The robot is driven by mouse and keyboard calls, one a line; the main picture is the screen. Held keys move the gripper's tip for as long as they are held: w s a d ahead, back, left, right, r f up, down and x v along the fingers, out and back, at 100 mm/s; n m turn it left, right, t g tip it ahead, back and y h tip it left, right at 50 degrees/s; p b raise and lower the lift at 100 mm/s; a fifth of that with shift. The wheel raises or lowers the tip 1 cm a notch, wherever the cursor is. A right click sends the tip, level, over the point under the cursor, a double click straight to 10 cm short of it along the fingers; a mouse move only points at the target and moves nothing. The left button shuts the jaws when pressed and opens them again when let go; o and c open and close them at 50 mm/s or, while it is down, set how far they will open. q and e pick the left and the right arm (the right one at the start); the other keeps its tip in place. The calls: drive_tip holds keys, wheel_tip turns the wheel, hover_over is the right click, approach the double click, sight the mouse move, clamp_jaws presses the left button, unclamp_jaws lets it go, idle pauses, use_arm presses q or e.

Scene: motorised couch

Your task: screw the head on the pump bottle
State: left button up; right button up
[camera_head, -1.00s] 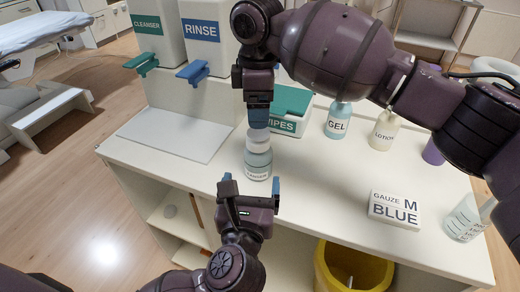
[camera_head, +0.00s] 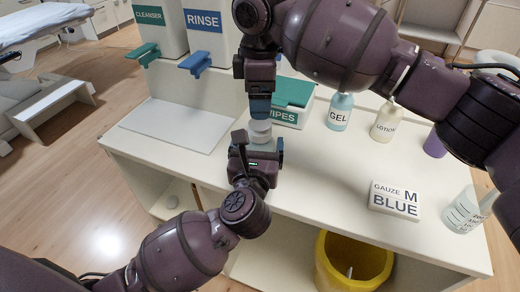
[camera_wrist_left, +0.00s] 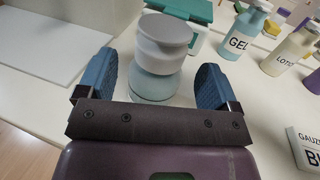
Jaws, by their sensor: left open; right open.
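The pump bottle (camera_wrist_left: 152,88), pale green, stands upright near the counter's front edge. The grey-white head (camera_wrist_left: 165,42) is on top of it; I cannot tell whether its thread is engaged. The head also shows in the head view (camera_head: 260,130), with most of the bottle hidden behind my left gripper. My left gripper (camera_head: 256,144) is open at the bottle's front; in the left wrist view its blue fingers (camera_wrist_left: 152,85) are spread either side of the bottle. My right gripper (camera_head: 259,107) is open, pointing down just above the head; whether it touches is unclear.
A green-lidded wipes box (camera_head: 292,103) stands behind the bottle. A gel bottle (camera_head: 339,112), lotion bottle (camera_head: 384,124), gauze box (camera_head: 395,200) and beaker (camera_head: 462,212) are to the right. A white board (camera_head: 177,128) lies left. A yellow bin (camera_head: 330,272) stands below the counter.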

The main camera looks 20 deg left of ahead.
use_arm(q)
drive_tip(key=shift+x, duration=1.15)
drive_tip(key=shift+f, duration=0.1)
clamp_jaws()
use_arm(e)
drive_tip(key=shift+r, duration=0.25)
use_arm(q)
drive_tip(key=shift+f, duration=0.1)
use_arm(e)
drive_tip(key=shift+f, duration=0.1)
